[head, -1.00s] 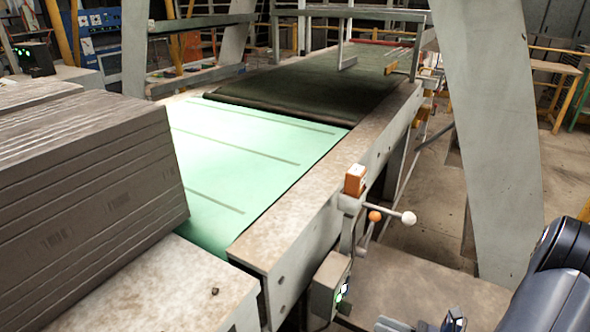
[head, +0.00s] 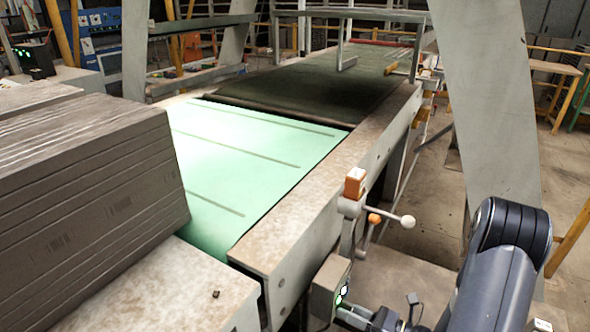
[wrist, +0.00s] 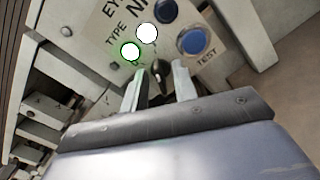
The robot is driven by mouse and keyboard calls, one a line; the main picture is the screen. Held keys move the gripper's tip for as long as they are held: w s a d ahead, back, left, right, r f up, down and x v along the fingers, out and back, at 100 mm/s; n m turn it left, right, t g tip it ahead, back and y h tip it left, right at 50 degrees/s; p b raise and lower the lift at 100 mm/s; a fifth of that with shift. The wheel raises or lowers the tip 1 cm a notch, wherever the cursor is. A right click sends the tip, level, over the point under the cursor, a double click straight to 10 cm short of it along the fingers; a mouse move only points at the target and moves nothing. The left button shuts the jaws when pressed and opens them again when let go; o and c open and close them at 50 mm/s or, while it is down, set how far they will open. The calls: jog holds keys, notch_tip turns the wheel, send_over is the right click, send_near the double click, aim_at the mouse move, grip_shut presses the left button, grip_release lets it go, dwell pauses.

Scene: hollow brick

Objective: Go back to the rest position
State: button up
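My gripper (wrist: 156,78) shows in the wrist view with its two pale fingers apart. A dark knob (wrist: 158,70) on a control panel (wrist: 122,22) shows in the gap between them; I cannot tell whether the fingers touch it. The panel has two white lit buttons (wrist: 147,33), one ringed in green, and a blue button (wrist: 193,41) marked TEST. In the head view, the grey control box (head: 328,288) with green lights stands at the machine's near side. My arm is at the lower right, with its end close to the box; the fingertips are not clear there.
A lever with a white ball (head: 407,222) and an orange-topped post (head: 355,183) stand above the box. A long machine bed (head: 255,155) with a pale green surface runs backward. A grey stack (head: 90,200) is at left, a sloping pillar (head: 490,110) at right.

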jog(key=shift+s+d+n+b, duration=0.3)
jog(key=shift+d+n+b, duration=0.25)
jog(key=shift+n+b, duration=1.1)
jog(key=shift+s+d+n+b, duration=0.35)
jog(key=shift+d+n+b, duration=0.35)
jog(key=shift+n, duration=1.65)
jog(key=shift+s+d+n+b, duration=0.35)
jog(key=shift+n+b, duration=1.05)
jog(key=shift+n, duration=0.6)
